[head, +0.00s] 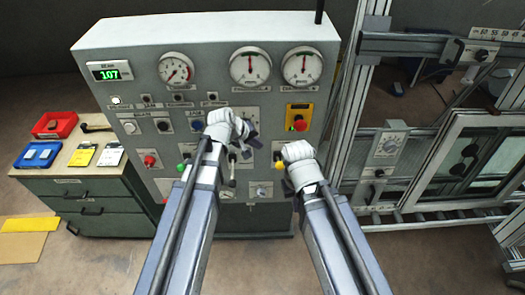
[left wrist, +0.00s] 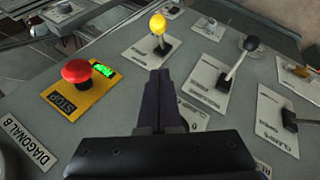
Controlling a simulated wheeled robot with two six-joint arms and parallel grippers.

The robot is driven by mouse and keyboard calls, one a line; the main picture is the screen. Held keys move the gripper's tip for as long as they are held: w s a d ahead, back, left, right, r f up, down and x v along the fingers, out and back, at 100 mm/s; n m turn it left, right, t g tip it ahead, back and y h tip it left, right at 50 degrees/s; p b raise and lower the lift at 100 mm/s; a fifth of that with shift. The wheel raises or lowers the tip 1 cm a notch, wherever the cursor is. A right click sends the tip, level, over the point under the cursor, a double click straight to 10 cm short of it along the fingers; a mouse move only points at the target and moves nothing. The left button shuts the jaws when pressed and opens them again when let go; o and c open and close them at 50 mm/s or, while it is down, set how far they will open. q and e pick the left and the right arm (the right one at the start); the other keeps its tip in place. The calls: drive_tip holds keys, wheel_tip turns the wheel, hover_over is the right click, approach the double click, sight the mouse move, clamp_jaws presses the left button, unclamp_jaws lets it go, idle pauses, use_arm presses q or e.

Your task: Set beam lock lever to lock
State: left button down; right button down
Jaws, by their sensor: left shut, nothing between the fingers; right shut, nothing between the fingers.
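A grey console (head: 145,45) carries several levers; I cannot read which label says beam lock. In the left wrist view a yellow-knobbed lever (left wrist: 158,26) stands on a pale plate beyond my fingers. A black-knobbed lever (left wrist: 248,46) is to its right, and another lever (left wrist: 289,116) sits lower right on a plate that seems to read CLAMP. My left gripper (head: 254,138) is shut and empty in front of the console; its closed fingers (left wrist: 158,76) show no contact with any lever. My right gripper (head: 281,163) is shut and empty, close to a yellow knob at the console's lower right.
A red stop button (left wrist: 76,72) on a yellow plate is left of my left fingers; it also shows in the head view (head: 299,125). Dial gauges (head: 250,66) line the console's top. A drawer cabinet (head: 85,195) stands left, a metal frame with a window (head: 465,160) right.

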use_arm(q)
drive_tip(key=b, duration=0.7)
hover_over(277, 162)
drive_tip(key=a, duration=0.4)
wheel_tip(277, 162, down, 8)
drive_tip(key=shift+s+d+f+b, duration=0.35)
drive_tip(key=shift+d+f+b, duration=0.2)
drive_tip(key=shift+d, duration=0.1)
drive_tip(key=shift+s+d+f+b, duration=0.35)
drive_tip(key=shift+d+f+b, duration=0.15)
drive_tip(key=shift+d, duration=0.1)
